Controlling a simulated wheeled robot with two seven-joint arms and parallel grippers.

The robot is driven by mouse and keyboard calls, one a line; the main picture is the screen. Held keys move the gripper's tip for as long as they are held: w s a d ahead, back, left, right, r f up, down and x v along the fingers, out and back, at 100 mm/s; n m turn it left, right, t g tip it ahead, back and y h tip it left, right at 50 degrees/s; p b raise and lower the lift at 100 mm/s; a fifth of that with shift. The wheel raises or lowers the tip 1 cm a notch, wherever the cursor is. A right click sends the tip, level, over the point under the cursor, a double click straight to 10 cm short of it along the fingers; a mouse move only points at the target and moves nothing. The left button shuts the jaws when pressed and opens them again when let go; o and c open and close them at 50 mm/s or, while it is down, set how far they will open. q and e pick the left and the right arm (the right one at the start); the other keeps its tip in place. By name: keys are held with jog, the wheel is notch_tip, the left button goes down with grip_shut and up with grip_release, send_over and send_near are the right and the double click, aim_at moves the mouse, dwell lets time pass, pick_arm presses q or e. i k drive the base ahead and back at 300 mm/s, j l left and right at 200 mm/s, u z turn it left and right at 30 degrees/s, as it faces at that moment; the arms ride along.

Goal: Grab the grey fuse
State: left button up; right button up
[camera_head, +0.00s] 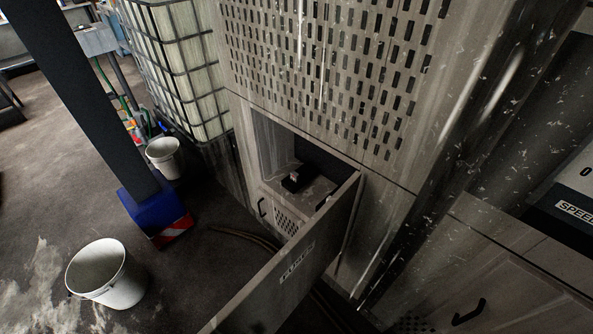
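A small compartment (272,150) in the perforated metal column stands open. Its hinged door (290,270) swings out toward me and bears a label (297,262) that seems to read "FUSES". Inside, a small dark block with a pale top (293,180) sits on the compartment floor. I cannot tell whether it is the grey fuse. Another dark shape is partly hidden behind the door's upper edge. Neither of my grippers is in view.
The perforated panel (330,60) rises above the compartment. A closed lower panel with a black handle (468,312) is at the right. White buckets (105,275) (165,157), a blue-based post (152,208) and a caged tank (178,65) stand at the left. Hoses (240,236) lie below the compartment.

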aim_at(295, 176)
jog(key=j+z, duration=0.25)
jog(key=j, duration=0.2)
jog(key=k+j+z, duration=0.25)
jog(key=j, duration=0.15)
jog(key=j+z, duration=0.25)
jog(key=j, duration=0.2)
jog(key=k+j+z, duration=0.25)
jog(key=i+j+z, duration=0.25)
jog(key=j, duration=0.15)
jog(key=i+j+z, duration=0.1)
jog(key=j+z, duration=0.2)
jog(key=j, duration=0.15)
jog(key=i+j+z, duration=0.1)
jog(key=j+z, duration=0.15)
jog(key=j, duration=0.25)
jog(key=i+j+z, duration=0.1)
jog(key=j+z, duration=0.15)
jog(key=j, duration=0.25)
jog(key=i+j+z, duration=0.2)
jog(key=j, duration=0.15)
jog(key=i+j+z, duration=0.25)
jog(key=j, duration=0.15)
jog(key=i+j+z, duration=0.2)
jog(key=j, duration=0.15)
jog(key=k, duration=0.1)
